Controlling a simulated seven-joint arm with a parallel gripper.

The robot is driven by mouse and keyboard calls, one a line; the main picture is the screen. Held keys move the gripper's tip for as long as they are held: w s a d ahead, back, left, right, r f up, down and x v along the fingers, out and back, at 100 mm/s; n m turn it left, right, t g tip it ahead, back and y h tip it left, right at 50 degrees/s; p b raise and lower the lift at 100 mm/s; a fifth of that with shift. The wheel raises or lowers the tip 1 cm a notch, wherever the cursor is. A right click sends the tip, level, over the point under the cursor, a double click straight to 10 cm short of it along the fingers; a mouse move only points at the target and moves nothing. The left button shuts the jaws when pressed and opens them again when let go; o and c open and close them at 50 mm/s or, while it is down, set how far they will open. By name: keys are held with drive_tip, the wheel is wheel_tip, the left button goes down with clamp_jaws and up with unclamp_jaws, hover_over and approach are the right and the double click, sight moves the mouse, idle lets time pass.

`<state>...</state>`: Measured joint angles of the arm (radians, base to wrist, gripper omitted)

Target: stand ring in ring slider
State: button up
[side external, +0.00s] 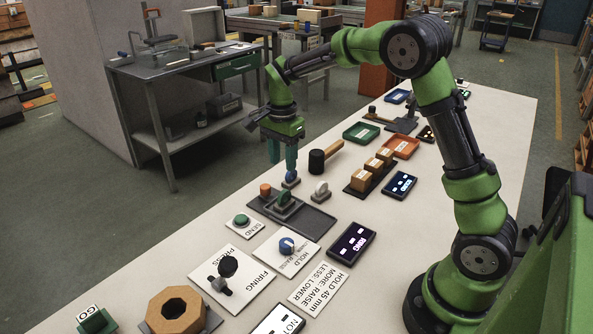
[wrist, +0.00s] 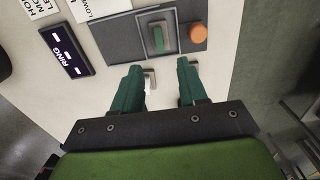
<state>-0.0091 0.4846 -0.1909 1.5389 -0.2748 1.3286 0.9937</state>
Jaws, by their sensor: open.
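A green ring (side external: 284,197) stands upright on a small grey square block, the slider (side external: 286,211), in a dark grey tray. In the wrist view the ring (wrist: 158,40) shows edge-on, as a green bar inside the square slider (wrist: 146,26). My gripper (side external: 282,168) is open, with its teal fingers pointing down behind the slider, apart from the green ring. Nothing is held between the fingertips (wrist: 158,68). A blue piece on a grey stand (side external: 291,181) is just below one fingertip, partly hidden. A white ring on a stand (side external: 320,191) is to its right.
An orange knob (side external: 265,190) sits at the tray's far left corner. A RING display (side external: 352,243), HOLD dial (side external: 287,245) and SEND button (side external: 241,221) stand in front. The tray's right part (side external: 308,220) is empty.

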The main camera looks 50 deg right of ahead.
drive_tip(key=s+a+r+n+t+y, duration=0.1)
drive_tip(key=s+a+r+n+t, duration=0.15)
drive_tip(key=s+r, duration=0.2)
drive_tip(key=s+a+r+n+t, duration=0.1)
drive_tip(key=s+a+r+n, duration=0.15)
drive_tip(key=s+r, duration=0.2)
drive_tip(key=s+a+r+n+t+y, duration=0.1)
drive_tip(key=s+a+n+t, duration=0.2)
drive_tip(key=s+n, duration=0.6)
drive_tip(key=s+a, duration=0.1)
drive_tip(key=s, duration=0.3)
drive_tip(key=shift+a+r+t, duration=0.15)
drive_tip(key=shift+r+t, duration=0.05)
drive_tip(key=shift+t, duration=0.15)
